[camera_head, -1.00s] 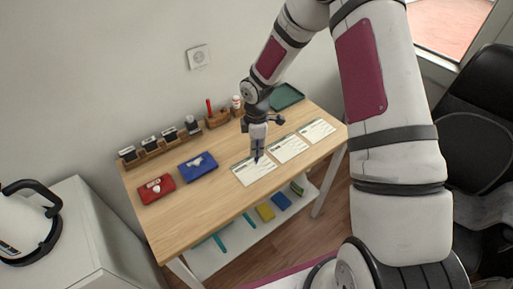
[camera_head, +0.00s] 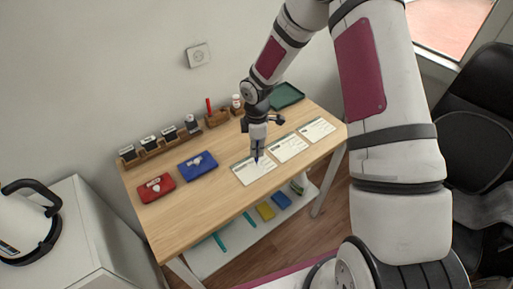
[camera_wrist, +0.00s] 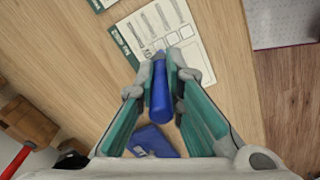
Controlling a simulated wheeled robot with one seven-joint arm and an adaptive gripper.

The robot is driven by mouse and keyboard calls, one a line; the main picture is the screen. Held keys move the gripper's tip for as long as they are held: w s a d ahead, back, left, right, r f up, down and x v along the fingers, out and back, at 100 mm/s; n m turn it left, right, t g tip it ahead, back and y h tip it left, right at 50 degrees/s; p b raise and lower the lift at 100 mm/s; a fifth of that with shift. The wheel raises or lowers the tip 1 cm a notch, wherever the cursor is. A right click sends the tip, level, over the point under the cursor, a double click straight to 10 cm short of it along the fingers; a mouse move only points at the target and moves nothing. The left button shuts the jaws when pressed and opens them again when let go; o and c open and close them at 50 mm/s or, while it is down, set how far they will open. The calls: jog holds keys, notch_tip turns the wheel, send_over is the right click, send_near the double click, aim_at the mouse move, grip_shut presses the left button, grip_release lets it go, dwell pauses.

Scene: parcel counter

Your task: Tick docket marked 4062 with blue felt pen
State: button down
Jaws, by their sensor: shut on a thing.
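My gripper (camera_head: 257,150) is shut on the blue felt pen (camera_wrist: 160,92), which points down over the left docket (camera_head: 254,170) of three white dockets on the wooden table. That docket also shows in the wrist view (camera_wrist: 150,38), with a dark header and a row of boxes near the pen tip. I cannot tell whether the tip touches the paper. The middle docket (camera_head: 288,148) and the right docket (camera_head: 317,129) lie to its right. The docket numbers are too small to read for certain.
A red box (camera_head: 157,188) and a blue box (camera_head: 198,166) lie left of the dockets. A wooden rack (camera_head: 150,152) with several stamps, a wooden holder (camera_head: 217,119) with a red pen, and a green tray (camera_head: 287,96) stand along the back.

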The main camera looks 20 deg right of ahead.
jog(key=shift+s+d, duration=0.25)
dwell(0.8)
jog(key=shift+w+d+b, duration=0.2)
jog(key=shift+w+b, duration=0.1)
jog(key=shift+w, duration=0.35)
dwell(0.8)
jog(key=shift+r, duration=0.1)
jog(key=shift+r+p, duration=1.05)
jog(key=shift+r, duration=1.85)
